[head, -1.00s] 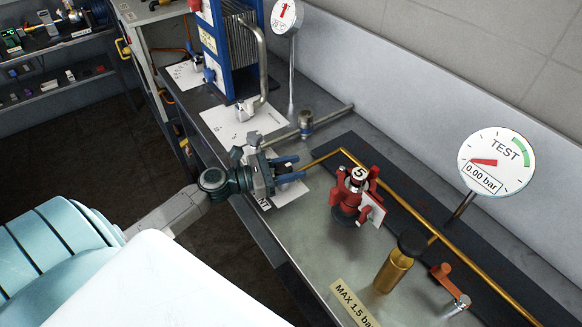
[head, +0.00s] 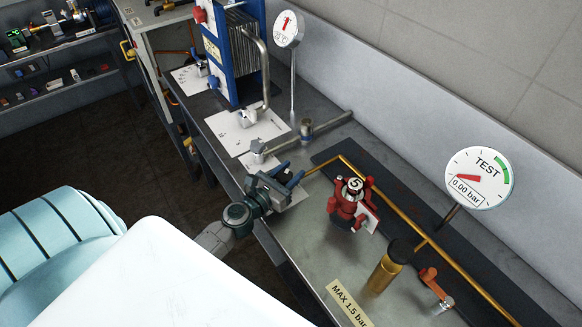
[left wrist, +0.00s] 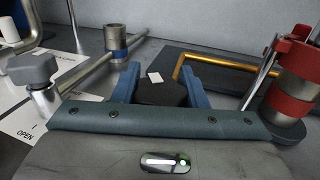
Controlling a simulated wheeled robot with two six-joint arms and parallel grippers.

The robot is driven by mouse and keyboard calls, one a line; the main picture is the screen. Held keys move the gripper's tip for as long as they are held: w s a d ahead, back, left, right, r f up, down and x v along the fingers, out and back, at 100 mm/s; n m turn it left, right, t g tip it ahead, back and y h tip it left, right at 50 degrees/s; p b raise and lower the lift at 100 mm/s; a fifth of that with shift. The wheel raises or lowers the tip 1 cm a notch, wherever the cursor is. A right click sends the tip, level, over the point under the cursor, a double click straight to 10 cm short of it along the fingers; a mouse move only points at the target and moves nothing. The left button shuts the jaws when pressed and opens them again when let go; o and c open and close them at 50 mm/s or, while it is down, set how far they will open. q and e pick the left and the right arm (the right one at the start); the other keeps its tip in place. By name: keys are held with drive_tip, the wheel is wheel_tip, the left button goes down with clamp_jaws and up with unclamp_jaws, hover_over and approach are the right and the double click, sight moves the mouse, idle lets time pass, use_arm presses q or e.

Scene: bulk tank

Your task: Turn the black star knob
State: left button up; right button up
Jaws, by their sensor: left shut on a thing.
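My left gripper (head: 290,173) is low over the steel bench. In the left wrist view its two blue fingers (left wrist: 160,88) are shut on the black star knob (left wrist: 160,93). The knob is dark and has a small white mark on top. It sits between the fingers, and the gripper's front edge hides its near side. In the head view the fingers largely cover the knob. My right gripper is not in view.
A red valve body (head: 347,205) stands just right of the gripper, with a brass pipe (head: 385,200) behind it. A brass cylinder (head: 386,272) and a TEST gauge (head: 480,178) reading 0.00 bar are further right. A steel pipe (head: 325,127) lies behind.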

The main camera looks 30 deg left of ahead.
use_arm(q)
drive_tip(key=n+y, duration=0.2)
drive_tip(key=shift+a+y+p, duration=0.1)
drive_tip(key=shift+y+p, duration=0.2)
drive_tip(key=shift+y, duration=0.1)
drive_tip(key=n+y, duration=0.1)
drive_tip(key=y, duration=0.2)
drive_tip(key=shift+a+n, duration=0.15)
drive_tip(key=shift+n, duration=0.25)
drive_tip(key=n+y, duration=0.1)
drive_tip(key=n+g+y, duration=0.1)
drive_tip(key=y, duration=0.2)
drive_tip(key=shift+a+f+n+b, duration=0.15)
drive_tip(key=shift+a+n+b, duration=0.1)
drive_tip(key=shift+n+b, duration=0.15)
drive_tip(key=n+g+y+b, duration=0.2)
drive_tip(key=y, duration=0.1)
drive_tip(key=shift+s+a+g, duration=0.15)
drive_tip(key=shift+a+g, duration=0.05)
drive_tip(key=shift+g, duration=0.1)
drive_tip(key=shift+s+a+n+g+y+b, duration=0.15)
drive_tip(key=shift+n+g+y+b, duration=0.75)
drive_tip(key=shift+y, duration=0.1)
drive_tip(key=shift+s+a+n+g+y+b, duration=0.1)
drive_tip(key=shift+n+g+y+b, duration=0.65)
drive_tip(key=shift+n+g+y, duration=0.2)
drive_tip(key=o, duration=1)
